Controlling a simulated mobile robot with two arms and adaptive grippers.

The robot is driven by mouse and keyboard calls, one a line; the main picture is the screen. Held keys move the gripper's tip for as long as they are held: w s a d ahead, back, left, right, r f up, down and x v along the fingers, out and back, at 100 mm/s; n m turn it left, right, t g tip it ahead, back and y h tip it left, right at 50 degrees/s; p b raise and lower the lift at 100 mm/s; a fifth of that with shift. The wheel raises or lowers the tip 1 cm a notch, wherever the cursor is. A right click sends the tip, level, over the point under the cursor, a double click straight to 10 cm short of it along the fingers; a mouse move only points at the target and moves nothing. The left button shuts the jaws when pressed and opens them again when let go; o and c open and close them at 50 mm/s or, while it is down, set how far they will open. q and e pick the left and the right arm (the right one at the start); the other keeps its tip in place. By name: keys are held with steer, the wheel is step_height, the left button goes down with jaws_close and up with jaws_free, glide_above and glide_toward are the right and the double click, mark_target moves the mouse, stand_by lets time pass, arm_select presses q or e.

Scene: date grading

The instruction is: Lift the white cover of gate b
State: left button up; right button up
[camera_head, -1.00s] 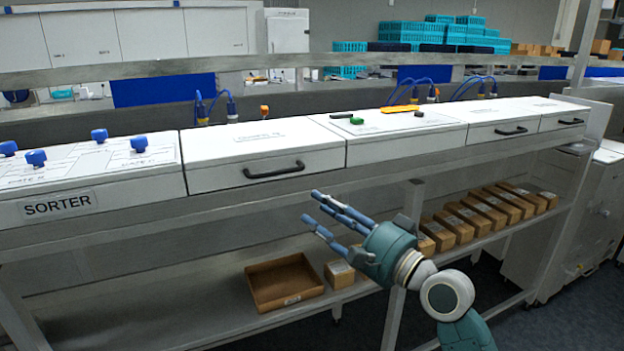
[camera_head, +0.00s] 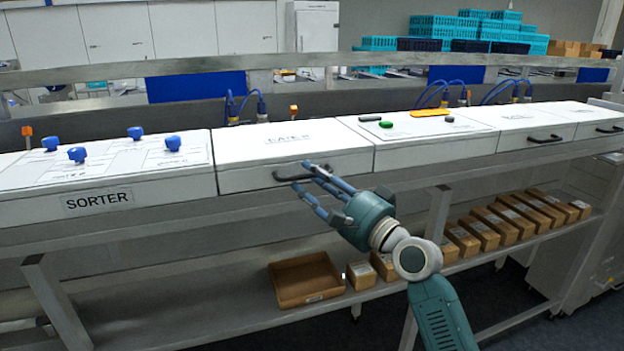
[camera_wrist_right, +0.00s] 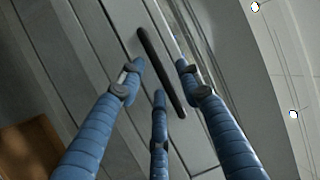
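A white cover (camera_head: 290,143) with a black bar handle (camera_head: 281,178) on its front face sits closed on the sorter, right of the SORTER panel. Its top lettering is too small to read surely. My right gripper (camera_head: 304,176) has its blue fingers at the right part of this handle. In the right wrist view, the spread fingers (camera_wrist_right: 160,76) stand around the dark handle (camera_wrist_right: 175,96), two on one side and one on the other. They look open; contact with the handle cannot be told. My left gripper is not in view.
Blue knobs (camera_head: 135,132) stand on the SORTER panel (camera_head: 110,165) at left. A panel with a green button (camera_head: 386,124) lies right of the cover, then more white covers with handles (camera_head: 545,138). Below, a shelf holds an open brown tray (camera_head: 306,299) and several small boxes (camera_head: 462,241).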

jaws_close()
steer(key=shift+r, duration=0.1)
